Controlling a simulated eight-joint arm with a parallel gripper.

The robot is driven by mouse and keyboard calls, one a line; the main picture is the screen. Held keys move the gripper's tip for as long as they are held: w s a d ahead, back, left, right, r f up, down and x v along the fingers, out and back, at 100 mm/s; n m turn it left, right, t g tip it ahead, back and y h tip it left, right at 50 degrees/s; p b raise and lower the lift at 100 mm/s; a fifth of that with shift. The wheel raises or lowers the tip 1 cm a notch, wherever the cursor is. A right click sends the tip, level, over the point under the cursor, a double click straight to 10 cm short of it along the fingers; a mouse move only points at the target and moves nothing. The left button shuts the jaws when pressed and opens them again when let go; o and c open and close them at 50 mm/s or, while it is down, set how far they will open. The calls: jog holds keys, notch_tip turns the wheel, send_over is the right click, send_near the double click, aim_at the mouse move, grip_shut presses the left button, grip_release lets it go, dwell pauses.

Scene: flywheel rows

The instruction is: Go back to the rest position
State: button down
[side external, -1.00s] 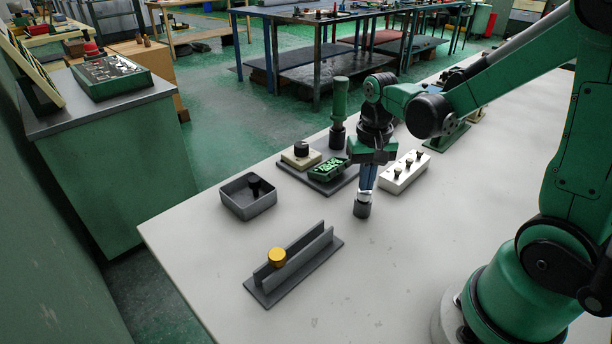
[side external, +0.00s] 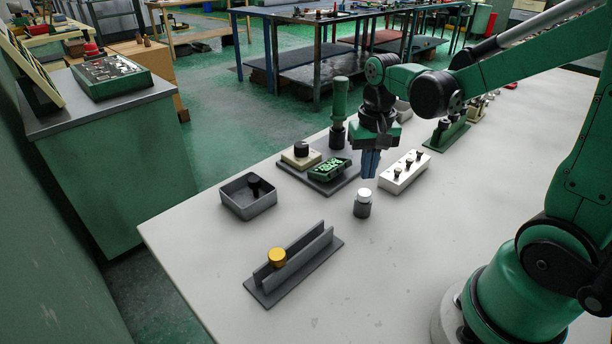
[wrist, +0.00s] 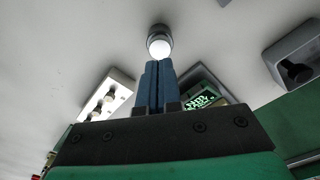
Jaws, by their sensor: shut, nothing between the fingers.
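My gripper (side external: 370,164) is shut and empty, its blue fingers pressed together above the table. In the wrist view my gripper (wrist: 157,66) shows the two fingers side by side. A small dark grey cylinder with a bright, silvery top (side external: 362,204) stands upright on the table just below and in front of the fingertips, apart from them. The same cylinder (wrist: 159,40) shows beyond the fingertips in the wrist view.
A white block with black knobs (side external: 404,172) is to the right. A grey plate (side external: 325,184) bears a green device (side external: 330,168). A grey tray (side external: 249,204) with a black knob and a grey rail (side external: 296,268) with a yellow disc stand left. The table front is clear.

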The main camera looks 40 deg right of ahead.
notch_tip(320, 180, up, 5)
jog(key=s+a+n+t, duration=0.1)
jog(key=a+n+t, duration=0.6)
jog(key=a, duration=0.1)
jog(key=shift+s+a, duration=0.15)
jog(key=shift+a, duration=0.1)
jog(key=shift+r, duration=0.1)
dwell(0.8)
